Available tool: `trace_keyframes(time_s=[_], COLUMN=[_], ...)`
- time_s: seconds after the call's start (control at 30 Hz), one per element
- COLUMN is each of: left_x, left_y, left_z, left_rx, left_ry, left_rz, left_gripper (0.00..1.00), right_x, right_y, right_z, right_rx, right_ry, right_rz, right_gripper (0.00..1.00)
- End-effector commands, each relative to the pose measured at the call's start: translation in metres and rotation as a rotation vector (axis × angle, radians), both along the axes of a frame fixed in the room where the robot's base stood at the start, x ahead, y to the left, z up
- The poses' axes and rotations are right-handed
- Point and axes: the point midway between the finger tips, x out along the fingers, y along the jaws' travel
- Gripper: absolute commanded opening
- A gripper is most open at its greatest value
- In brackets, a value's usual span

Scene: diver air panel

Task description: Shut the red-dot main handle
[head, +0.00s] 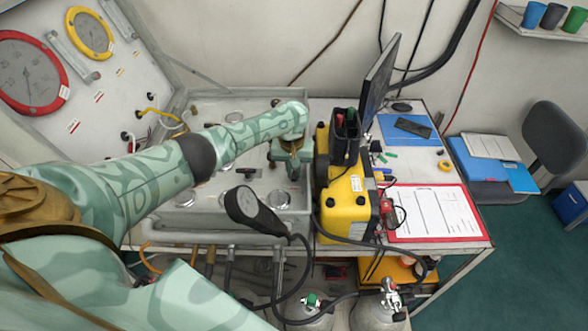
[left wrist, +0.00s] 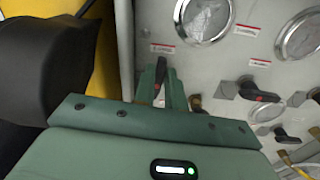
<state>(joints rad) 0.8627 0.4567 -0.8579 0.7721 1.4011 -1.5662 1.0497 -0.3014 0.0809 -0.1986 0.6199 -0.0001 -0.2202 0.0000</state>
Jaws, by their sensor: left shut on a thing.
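My left gripper (head: 292,168) is low over the right end of the grey air panel (head: 230,108), beside the yellow case. In the left wrist view its fingers (left wrist: 162,90) are shut on a black lever handle (left wrist: 161,72), which stands up between them. A small reddish mark shows low on this handle, too small to make out for certain. Another black lever (left wrist: 258,93) with a red mark is apart to the right, and a further black lever (left wrist: 286,136) is below it. In the head view the arm and hand hide the held handle. My right gripper is not in view.
A yellow case (head: 347,205) stands close right of the gripper. A black gauge on a hose (head: 255,210) hangs at the panel's front edge. Round gauges (left wrist: 204,18) sit near the levers. A clipboard (head: 435,213) and monitor (head: 380,80) are farther right.

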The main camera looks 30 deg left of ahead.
Motion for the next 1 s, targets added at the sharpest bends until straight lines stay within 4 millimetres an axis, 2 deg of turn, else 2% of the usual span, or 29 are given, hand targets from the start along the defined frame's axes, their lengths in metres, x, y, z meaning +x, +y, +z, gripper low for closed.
trace_keyframes(time_s=[0.17, 0.43, 1.0], left_x=[-0.001, -0.002, 0.001], left_y=[0.000, 0.003, 0.014], left_z=[0.003, 0.002, -0.001], left_rx=[-0.002, -0.003, -0.001], left_ry=[0.001, 0.002, -0.002], left_rz=[-0.062, -0.265, -0.809], left_gripper=[0.00, 0.00, 0.00], right_x=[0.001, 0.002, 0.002], right_y=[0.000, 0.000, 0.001], right_z=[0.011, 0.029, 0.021], right_rx=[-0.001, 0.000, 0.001], right_ry=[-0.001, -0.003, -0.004], right_rz=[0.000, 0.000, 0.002], right_gripper=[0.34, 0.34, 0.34])
